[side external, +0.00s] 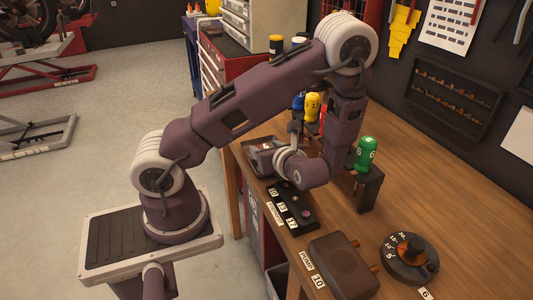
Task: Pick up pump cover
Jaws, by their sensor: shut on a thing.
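My gripper (268,160) is at the dark shallow tray (249,143) near the left edge of the wooden bench. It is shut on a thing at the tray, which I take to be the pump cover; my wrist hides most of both. The held thing's shape cannot be made out, nor whether it is clear of the tray. A brown block (343,267) with copper-coloured pins sits at the bench's front, beside a label (307,262) that seems to read PUMP.
A black numbered block (291,207) lies close in front of my wrist. A green numbered piece (366,154) stands on a dark rack (367,188) to the right, with yellow (313,107) and blue ones behind. A round dial (408,258) is front right. The right bench is clear.

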